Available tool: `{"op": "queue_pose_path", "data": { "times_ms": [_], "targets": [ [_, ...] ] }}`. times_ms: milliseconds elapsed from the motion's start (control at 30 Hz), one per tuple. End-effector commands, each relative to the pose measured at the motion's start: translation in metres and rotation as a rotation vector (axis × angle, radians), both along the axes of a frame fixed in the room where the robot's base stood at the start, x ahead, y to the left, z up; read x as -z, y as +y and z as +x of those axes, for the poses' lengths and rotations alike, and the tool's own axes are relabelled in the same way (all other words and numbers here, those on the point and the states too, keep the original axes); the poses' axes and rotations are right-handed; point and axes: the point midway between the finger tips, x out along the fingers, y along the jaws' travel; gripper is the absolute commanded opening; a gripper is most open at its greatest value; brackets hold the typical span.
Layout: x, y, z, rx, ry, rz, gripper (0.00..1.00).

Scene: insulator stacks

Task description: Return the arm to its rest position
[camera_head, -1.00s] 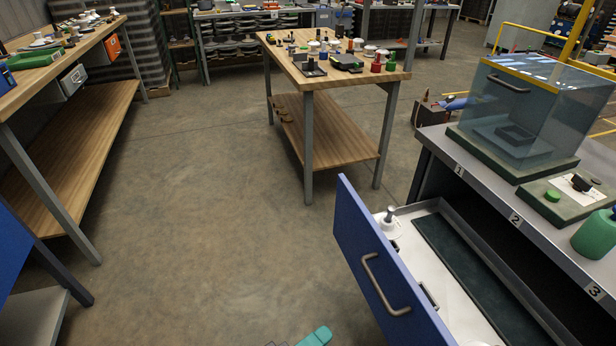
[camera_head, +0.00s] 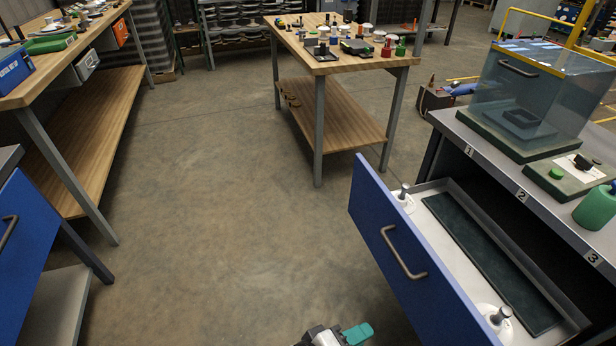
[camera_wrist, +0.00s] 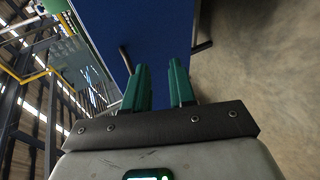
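My gripper (camera_wrist: 160,88) shows in the wrist view with two green fingers standing apart and nothing between them. Beyond the fingers is a blue drawer front (camera_wrist: 155,35) with a dark handle. In the head view, part of my gripper (camera_head: 352,334) shows at the bottom edge, in front of and left of the open drawer. The open drawer (camera_head: 420,262) has a blue front with a grey handle. Inside it are a dark green mat (camera_head: 490,260) and white pieces with metal pins, one at the back (camera_head: 403,197) and one at the front (camera_head: 494,318).
A grey bench (camera_head: 500,170) above the drawer holds a clear box (camera_head: 530,95) and a green cylinder (camera_head: 596,207). A wooden table (camera_head: 345,62) with small parts stands at the back. A long workbench (camera_head: 75,60) and another blue drawer (camera_head: 25,245) are left. The floor between is clear.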

Motion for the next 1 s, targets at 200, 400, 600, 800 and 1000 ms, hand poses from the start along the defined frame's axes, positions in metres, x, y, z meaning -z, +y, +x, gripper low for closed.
{"op": "queue_pose_path", "data": {
  "times_ms": [200, 400, 600, 800, 1000],
  "targets": [
    [0.010, -0.069, -0.028, 0.147, 0.144, 0.212, 0.25],
    [0.007, -0.142, -0.088, 0.328, 0.265, 0.564, 0.25],
    [-0.023, -0.179, -0.150, 0.430, 0.265, 0.922, 0.25],
    [-0.046, -0.185, -0.175, 0.441, 0.229, 1.079, 0.25],
    [-0.047, -0.185, -0.177, 0.439, 0.224, 1.096, 0.25]
  ]
}}
